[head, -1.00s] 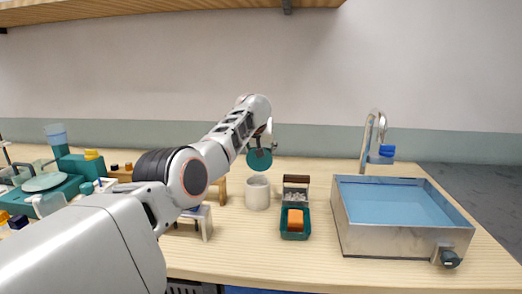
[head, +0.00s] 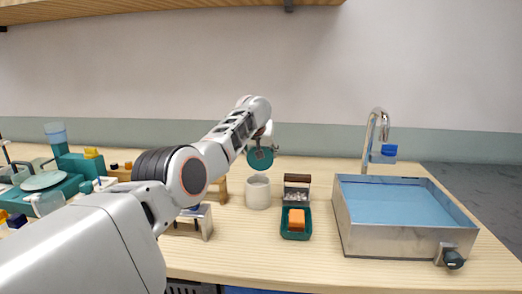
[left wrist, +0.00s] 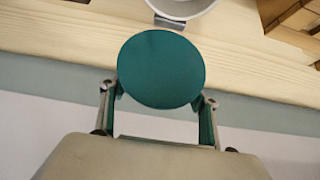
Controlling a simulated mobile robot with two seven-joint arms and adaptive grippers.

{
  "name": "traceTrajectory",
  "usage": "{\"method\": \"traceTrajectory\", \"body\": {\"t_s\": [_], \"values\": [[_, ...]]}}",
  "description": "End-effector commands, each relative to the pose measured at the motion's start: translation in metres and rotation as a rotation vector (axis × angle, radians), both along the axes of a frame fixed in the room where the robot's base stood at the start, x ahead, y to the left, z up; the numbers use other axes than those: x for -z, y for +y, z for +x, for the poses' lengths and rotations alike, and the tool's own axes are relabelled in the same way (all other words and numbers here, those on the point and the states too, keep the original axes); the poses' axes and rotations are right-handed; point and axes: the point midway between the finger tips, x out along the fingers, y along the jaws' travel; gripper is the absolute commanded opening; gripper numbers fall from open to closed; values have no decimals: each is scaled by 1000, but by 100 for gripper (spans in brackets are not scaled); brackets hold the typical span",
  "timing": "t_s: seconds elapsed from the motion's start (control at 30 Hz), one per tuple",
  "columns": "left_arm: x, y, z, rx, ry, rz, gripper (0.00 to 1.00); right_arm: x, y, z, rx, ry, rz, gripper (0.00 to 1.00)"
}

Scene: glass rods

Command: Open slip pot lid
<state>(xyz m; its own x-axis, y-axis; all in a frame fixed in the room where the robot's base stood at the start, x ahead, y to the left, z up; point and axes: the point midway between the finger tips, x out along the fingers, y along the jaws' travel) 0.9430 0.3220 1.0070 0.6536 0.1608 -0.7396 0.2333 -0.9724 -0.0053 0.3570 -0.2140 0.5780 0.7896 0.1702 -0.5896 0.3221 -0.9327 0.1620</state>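The slip pot (head: 258,193) is a pale, open-topped cup standing on the wooden table, left of the middle. Its rim also shows at the top of the left wrist view (left wrist: 182,9). The round teal lid (head: 260,160) is off the pot, in the air above and behind it, tilted with its flat face towards the head camera. My left gripper (left wrist: 158,104) has a finger on each side of the lid (left wrist: 160,68) and holds it; the exact contact is hidden behind the disc. My right gripper is in neither view.
A teal tray with an orange block (head: 296,220) and a small brown-topped holder (head: 296,184) stand right of the pot. A metal sink (head: 385,232) with water and a tap (head: 372,135) is farther right. Wooden stands and teal equipment (head: 82,166) crowd the left.

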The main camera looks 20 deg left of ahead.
Motion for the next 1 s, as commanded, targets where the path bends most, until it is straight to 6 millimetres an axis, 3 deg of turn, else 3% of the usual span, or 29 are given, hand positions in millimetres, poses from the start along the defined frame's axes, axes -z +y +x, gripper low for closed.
{"method": "traceTrajectory", "body": {"t_s": [0.53,0.87,1.0], "values": [[-19,-4,-3,-2,-16,-1,61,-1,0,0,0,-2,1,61],[-32,-6,-20,-1,-15,-3,61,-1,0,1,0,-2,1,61],[-46,-10,-31,1,-15,-4,61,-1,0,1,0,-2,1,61]]}}
